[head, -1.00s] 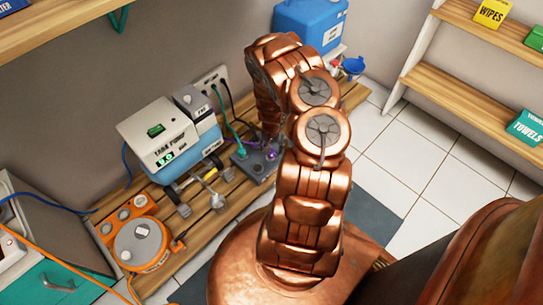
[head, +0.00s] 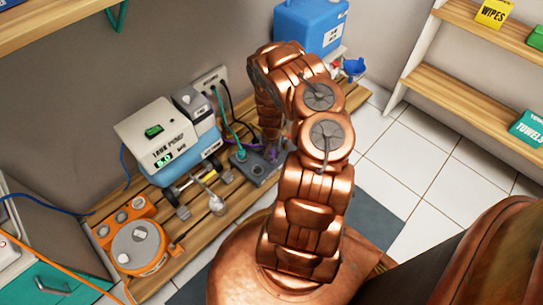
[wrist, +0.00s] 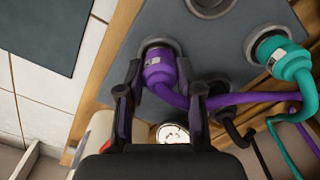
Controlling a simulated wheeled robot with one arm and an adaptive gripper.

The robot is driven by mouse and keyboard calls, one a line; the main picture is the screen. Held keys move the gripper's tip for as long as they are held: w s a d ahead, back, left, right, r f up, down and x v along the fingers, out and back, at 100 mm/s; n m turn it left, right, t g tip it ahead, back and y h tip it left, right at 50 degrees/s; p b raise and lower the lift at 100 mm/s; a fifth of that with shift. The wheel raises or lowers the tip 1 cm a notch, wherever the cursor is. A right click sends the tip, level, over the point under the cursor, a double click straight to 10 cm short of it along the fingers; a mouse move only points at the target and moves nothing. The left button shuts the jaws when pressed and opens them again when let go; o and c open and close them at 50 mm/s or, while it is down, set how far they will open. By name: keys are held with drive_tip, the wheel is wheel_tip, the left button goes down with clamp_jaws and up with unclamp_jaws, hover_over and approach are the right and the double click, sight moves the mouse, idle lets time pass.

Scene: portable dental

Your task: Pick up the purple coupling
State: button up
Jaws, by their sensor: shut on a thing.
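The purple coupling (wrist: 160,72) is upright at a round socket of the grey panel (wrist: 205,40) in the wrist view. A purple hose runs from it to the right. My gripper (wrist: 159,68) has one dark finger on each side of the coupling and is shut on it. The coupling's top end meets the socket ring; I cannot tell if it is fully seated. In the head view the purple hose (head: 272,153) shows beside the grey block (head: 254,168), and my arm hides most of the gripper.
A teal coupling (wrist: 275,48) with its hose sits in another socket to the right. A black hose (wrist: 228,130) lies close below. In the head view, the tank pump (head: 160,135) and an orange device (head: 138,245) stand left on the wooden slatted bench (head: 205,225).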

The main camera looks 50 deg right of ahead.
sight(274, 153)
clamp_jaws()
drive_tip(key=shift+r+p, duration=0.4)
drive_tip(key=shift+r, duration=0.2)
drive_tip(key=r+p, duration=0.1)
drive_tip(key=s+r+p, duration=0.1)
drive_tip(key=shift+d+r, duration=0.15)
drive_tip(key=shift+r, duration=0.25)
drive_tip(key=s+d+p, duration=0.1)
drive_tip(key=s+d, duration=0.2)
drive_tip(key=s, duration=0.3)
drive_tip(key=s+d+r+p, duration=0.1)
drive_tip(key=s+d+p, duration=0.1)
drive_tip(key=s+d, duration=0.2)
drive_tip(key=s, duration=0.3)
drive_tip(key=shift+d, duration=0.2)
